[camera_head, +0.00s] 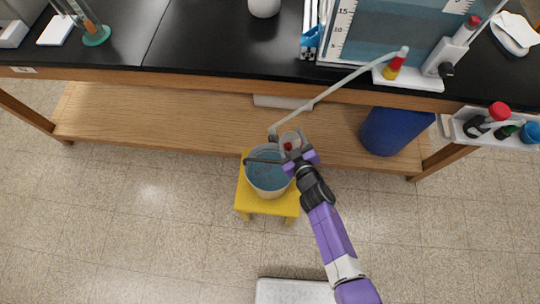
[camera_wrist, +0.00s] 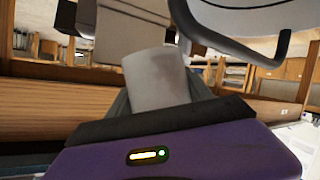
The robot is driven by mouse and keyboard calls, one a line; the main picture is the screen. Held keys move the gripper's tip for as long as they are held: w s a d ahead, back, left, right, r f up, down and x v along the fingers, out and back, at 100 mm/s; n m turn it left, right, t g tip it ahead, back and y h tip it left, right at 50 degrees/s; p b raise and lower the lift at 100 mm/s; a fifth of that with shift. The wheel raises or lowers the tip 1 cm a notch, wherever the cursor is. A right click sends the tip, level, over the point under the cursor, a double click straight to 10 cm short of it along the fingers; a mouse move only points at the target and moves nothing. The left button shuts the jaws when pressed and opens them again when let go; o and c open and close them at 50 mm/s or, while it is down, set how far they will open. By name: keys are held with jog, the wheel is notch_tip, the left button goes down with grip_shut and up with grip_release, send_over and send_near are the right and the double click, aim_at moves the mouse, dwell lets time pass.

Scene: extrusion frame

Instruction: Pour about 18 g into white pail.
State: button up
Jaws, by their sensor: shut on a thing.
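The white pail (camera_head: 283,191) stands on a yellow stool (camera_head: 243,192) and holds blue liquid (camera_head: 266,178). A dark bar crosses over its top. My gripper (camera_head: 291,147) is over the pail's far right rim, shut on a pale grey piece that shows as a short cylinder in the wrist view (camera_wrist: 155,78). A small red spot shows beside the jaws. A pale hose (camera_head: 335,87) runs from a red and yellow fitting (camera_head: 396,64) by the tank down to the gripper. No falling stream can be made out.
A tank of blue-grey liquid (camera_head: 385,30) with a printed scale stands on the black bench (camera_head: 215,45). A wooden shelf (camera_head: 160,115) runs below, with a blue bin (camera_head: 384,132) at right. A rack with coloured caps (camera_head: 485,127) hangs at the right. The floor at left is clear.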

aim_at(297, 143)
jog(key=shift+w+d+f+m+y+p, duration=0.3)
jog(key=shift+d+m+y+p, duration=0.35)
jog(key=shift+p, duration=1.15)
jog(key=shift+w+d+f+m+g+y+b, duration=0.15)
jog(key=shift+f+m+g+y+b, duration=0.1)
jog(key=shift+f+m, duration=0.25)
jog(key=shift+w+d+f+m+g+y+b, duration=0.15)
jog(key=shift+f+m+g+b, duration=0.1)
jog(key=shift+f, duration=0.45)
